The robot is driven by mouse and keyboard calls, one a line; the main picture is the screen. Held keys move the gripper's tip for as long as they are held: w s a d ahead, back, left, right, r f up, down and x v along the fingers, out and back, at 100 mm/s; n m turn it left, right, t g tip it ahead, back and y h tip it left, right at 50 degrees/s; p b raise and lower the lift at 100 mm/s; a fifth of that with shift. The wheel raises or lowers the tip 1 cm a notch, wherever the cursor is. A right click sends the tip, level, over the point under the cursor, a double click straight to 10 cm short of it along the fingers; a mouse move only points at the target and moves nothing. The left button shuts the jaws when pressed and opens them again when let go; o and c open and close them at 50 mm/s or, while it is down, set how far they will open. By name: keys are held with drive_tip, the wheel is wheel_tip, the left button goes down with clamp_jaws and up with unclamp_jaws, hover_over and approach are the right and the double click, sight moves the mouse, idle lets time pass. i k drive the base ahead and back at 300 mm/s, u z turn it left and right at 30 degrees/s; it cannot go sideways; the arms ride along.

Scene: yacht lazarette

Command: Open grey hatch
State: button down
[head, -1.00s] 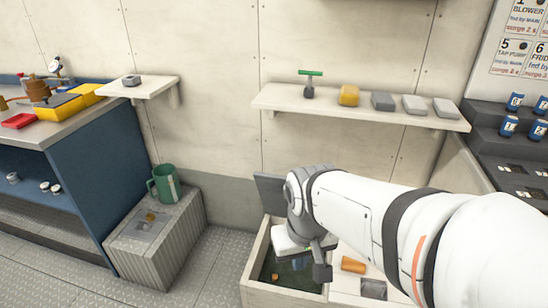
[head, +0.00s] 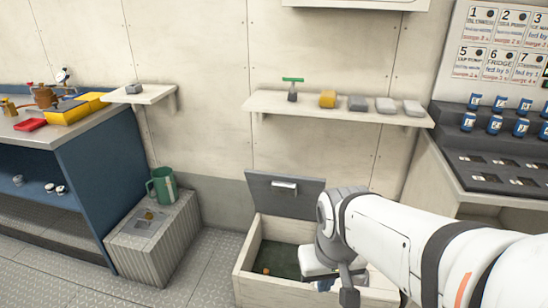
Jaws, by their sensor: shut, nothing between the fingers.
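The grey hatch (head: 262,196) stands raised at the back of a cream box, leaning near the wall. Its pale handle (head: 285,184) faces me. The opening in front of it is uncovered and shows a dark green inside. My gripper (head: 326,284) is low over the right part of the box, right of and in front of the hatch, apart from its handle. It is shut and empty; my wrist hides most of its fingers. My arm covers the box's right side.
The cream box (head: 239,278) has an orange bit (head: 266,270) inside. A grey ribbed box (head: 165,250) with a green jug (head: 163,186) stands left. A wall shelf (head: 340,110) holds small blocks above. A switch console (head: 500,160) is right.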

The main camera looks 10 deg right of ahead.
sight(275, 194)
drive_tip(key=z, duration=0.05)
drive_tip(key=i, duration=1)
drive_tip(key=z, duration=0.05)
